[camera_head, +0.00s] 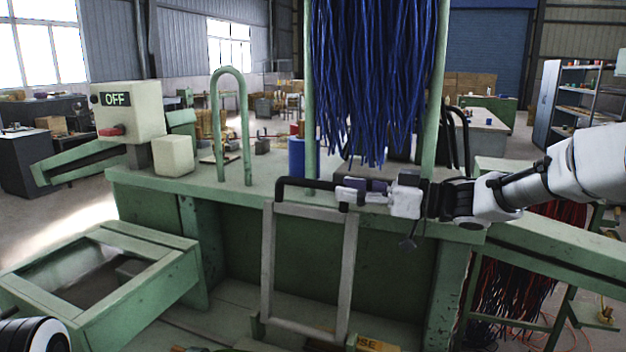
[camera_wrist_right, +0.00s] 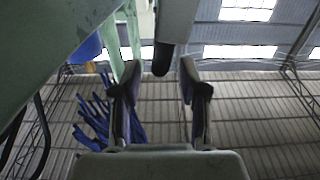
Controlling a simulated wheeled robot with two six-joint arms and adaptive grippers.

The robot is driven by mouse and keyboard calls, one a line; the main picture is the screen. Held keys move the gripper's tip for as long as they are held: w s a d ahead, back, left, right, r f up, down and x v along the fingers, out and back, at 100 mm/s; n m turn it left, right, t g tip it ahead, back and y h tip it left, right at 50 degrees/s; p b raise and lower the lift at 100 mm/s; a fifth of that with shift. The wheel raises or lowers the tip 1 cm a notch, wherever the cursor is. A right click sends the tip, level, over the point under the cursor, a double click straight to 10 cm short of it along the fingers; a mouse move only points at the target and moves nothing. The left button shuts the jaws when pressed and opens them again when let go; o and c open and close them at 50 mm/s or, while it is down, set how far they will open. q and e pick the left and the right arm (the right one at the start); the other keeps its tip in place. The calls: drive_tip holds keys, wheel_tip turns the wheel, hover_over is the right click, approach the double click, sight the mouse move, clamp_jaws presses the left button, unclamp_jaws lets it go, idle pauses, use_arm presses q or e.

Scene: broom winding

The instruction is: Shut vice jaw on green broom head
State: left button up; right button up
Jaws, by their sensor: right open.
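A grey frame (camera_head: 267,270) with a black bar handle (camera_head: 292,182) on top stands against the front of the green bench; it may be the vice's moving part, but I cannot tell. My right gripper (camera_head: 352,192) reaches in from the right at bench-edge height, open, its fingertips close to the handle's right end. In the right wrist view the open fingers (camera_wrist_right: 153,78) have a dark rounded bar end (camera_wrist_right: 162,60) showing beyond and between their tips; contact is unclear. I cannot make out a green broom head. My left gripper is out of view.
Long blue bristles (camera_head: 375,80) hang above the green bench (camera_head: 225,185). A green hoop (camera_head: 217,120), a blue cylinder (camera_head: 297,157) and a cream box marked OFF (camera_head: 128,112) stand on the bench. An open green tray (camera_head: 150,260) juts out at lower left.

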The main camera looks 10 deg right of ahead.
sight(318, 186)
drive_tip(key=x, duration=0.3)
drive_tip(key=p+x, duration=0.1)
drive_tip(key=x, duration=0.3)
drive_tip(key=shift+w+f, duration=0.2)
drive_tip(key=shift+w, duration=0.05)
drive_tip(key=shift+s+a, duration=0.1)
drive_tip(key=shift+s+d+r, duration=0.2)
drive_tip(key=shift+s, duration=0.1)
drive_tip(key=shift+w, duration=0.15)
clamp_jaws()
